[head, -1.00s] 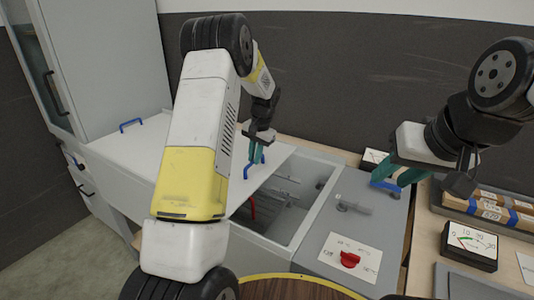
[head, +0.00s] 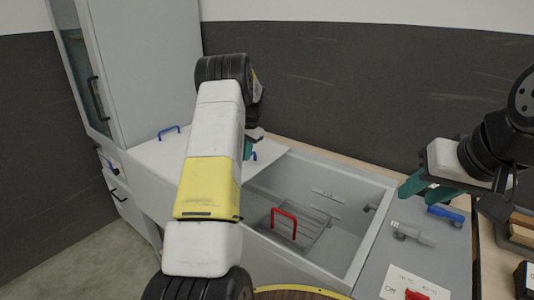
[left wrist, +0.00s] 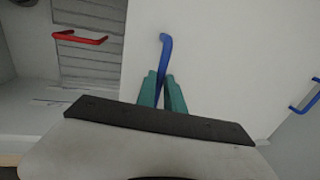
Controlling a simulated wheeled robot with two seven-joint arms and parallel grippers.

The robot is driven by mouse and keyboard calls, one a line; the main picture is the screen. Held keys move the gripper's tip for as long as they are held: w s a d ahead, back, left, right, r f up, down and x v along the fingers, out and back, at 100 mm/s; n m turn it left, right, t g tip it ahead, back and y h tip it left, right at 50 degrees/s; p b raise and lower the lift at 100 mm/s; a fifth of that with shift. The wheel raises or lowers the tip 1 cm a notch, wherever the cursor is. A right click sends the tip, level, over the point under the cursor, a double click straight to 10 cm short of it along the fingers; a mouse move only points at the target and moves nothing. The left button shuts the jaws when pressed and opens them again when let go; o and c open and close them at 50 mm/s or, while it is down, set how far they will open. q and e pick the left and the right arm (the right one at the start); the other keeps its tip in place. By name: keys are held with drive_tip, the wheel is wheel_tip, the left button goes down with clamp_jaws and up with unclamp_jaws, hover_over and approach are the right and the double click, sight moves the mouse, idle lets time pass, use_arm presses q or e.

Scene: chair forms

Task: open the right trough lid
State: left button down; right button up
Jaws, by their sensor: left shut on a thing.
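The right trough lid (head: 270,158) is a flat pale panel slid to the left, and the trough (head: 345,190) to its right stands wide open. My left gripper (head: 248,149) is shut on the lid's blue handle (head: 255,156), partly hidden behind my arm. In the left wrist view the teal fingers (left wrist: 161,82) close around the blue handle (left wrist: 164,50) on the pale lid (left wrist: 225,60). My right gripper (head: 428,188) is open and empty, above the grey counter, close to a blue handle (head: 445,214).
Another pale lid with a blue handle (head: 169,131) lies at left, beside a tall grey cabinet (head: 145,70). A red knob (head: 415,295) is on the counter at right.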

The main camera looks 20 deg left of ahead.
use_arm(q)
drive_tip(key=shift+w+a, duration=0.15)
drive_tip(key=shift+a, duration=0.05)
drive_tip(key=c, duration=1.5)
unclamp_jaws()
drive_tip(key=shift+o, duration=0.2)
wheel_tip(320, 180, up, 8)
drive_tip(key=d, duration=0.1)
drive_tip(key=shift+s+d+f, duration=0.15)
drive_tip(key=shift+s+d, duration=0.1)
drive_tip(key=shift+s, duration=0.05)
